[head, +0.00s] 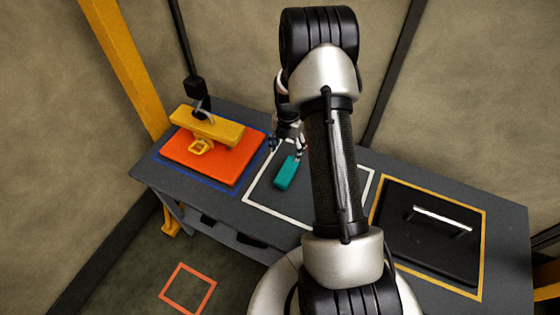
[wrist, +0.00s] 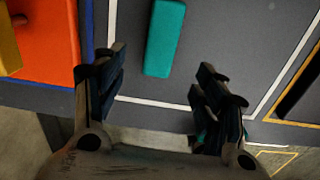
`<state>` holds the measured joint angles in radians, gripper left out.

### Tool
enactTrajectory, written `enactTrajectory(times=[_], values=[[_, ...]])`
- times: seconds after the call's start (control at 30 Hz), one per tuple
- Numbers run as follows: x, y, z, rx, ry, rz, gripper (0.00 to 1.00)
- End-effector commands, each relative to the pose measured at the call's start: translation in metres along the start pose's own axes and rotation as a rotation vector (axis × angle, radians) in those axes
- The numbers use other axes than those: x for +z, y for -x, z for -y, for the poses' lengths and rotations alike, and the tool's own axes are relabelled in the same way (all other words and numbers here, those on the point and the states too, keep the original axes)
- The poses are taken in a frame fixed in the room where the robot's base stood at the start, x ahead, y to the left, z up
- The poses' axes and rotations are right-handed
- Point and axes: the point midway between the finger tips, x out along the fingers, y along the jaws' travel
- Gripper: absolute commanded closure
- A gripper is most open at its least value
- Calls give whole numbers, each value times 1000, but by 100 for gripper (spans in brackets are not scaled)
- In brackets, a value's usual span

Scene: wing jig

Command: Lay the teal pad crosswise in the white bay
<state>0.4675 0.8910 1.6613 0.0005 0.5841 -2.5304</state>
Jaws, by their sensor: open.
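The teal pad (head: 287,173) is a small oblong block lying flat inside the white-outlined bay (head: 276,218), towards its left part. Its long side runs roughly along the bay's left line, from the front of the table to the back. In the wrist view the pad (wrist: 164,38) shows upper centre, with the white outline (wrist: 155,103) below it. My gripper (head: 296,148) is near the pad's far end in the head view. In the wrist view my gripper (wrist: 162,65) is open and empty, its fingers apart on either side of the pad's lower end. My arm hides part of the bay.
Left of the bay, an orange slab (head: 205,160) with a yellow handled piece (head: 207,127) on it lies in a blue outline. At right, a black panel (head: 430,235) with a bright handle lies in a yellow outline. The right part of the white bay looks clear.

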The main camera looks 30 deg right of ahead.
Motion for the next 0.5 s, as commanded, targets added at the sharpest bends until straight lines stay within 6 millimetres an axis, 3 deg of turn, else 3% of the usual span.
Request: enactTrajectory(times=[0.17, 0.3, 0.5], values=[[-21, 74, -19, 39, -205, 40, 35], [-55, 142, -26, 84, -448, 60, 35], [-114, 223, -20, 162, -796, 62, 35]])
